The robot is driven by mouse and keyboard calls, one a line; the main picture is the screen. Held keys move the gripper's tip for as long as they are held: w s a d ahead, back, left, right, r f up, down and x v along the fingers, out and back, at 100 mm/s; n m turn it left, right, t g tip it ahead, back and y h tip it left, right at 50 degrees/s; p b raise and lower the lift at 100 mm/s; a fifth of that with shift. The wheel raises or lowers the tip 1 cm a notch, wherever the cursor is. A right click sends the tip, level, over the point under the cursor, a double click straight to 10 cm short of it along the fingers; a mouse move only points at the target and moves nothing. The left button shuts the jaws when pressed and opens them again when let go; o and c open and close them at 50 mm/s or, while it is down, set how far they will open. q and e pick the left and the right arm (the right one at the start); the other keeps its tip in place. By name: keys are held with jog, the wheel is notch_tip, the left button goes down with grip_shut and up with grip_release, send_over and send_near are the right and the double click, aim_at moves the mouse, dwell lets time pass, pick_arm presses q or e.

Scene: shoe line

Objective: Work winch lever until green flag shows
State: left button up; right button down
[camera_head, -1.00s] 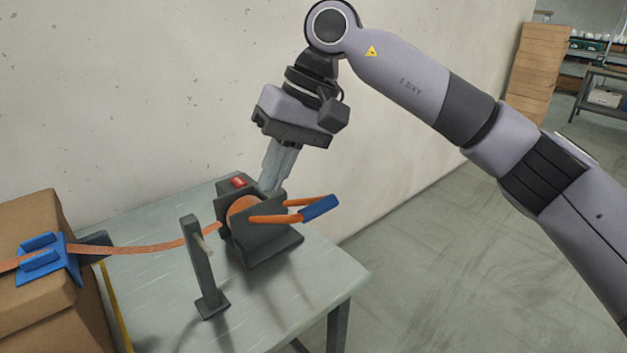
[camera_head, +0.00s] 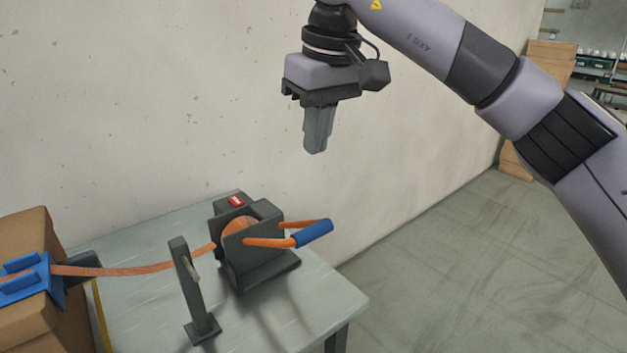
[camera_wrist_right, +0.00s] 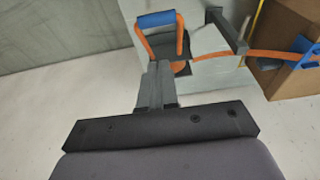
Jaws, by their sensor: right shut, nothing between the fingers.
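The winch (camera_head: 255,250) stands on the grey table, a dark housing with an orange strap wound on its drum. Its lever (camera_head: 312,233) has orange arms and a blue grip and sticks out to the right, about level. A small red flag (camera_head: 236,201) shows on top of the housing; I see no green. My right gripper (camera_head: 315,150) is shut and empty, pointing down, above and to the right of the winch and clear of the lever. In the right wrist view the blue-gripped lever (camera_wrist_right: 156,19) lies beyond the closed fingers (camera_wrist_right: 158,72). My left gripper is not in view.
The orange strap (camera_head: 120,270) runs left past an upright dark post (camera_head: 190,290) to a blue bracket (camera_head: 25,282) on a cardboard box (camera_head: 30,325). The wall (camera_head: 150,100) is behind the table (camera_head: 150,315). Open floor lies to the right.

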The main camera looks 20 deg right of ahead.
aim_at(312, 227)
jog(key=x, duration=0.8)
jog(key=s+x, duration=0.1)
jog(key=x, duration=0.3)
jog(key=shift+d+f, duration=0.15)
jog(key=shift+d, duration=0.05)
jog(key=shift+s+f, duration=0.1)
jog(key=shift+f, duration=0.5)
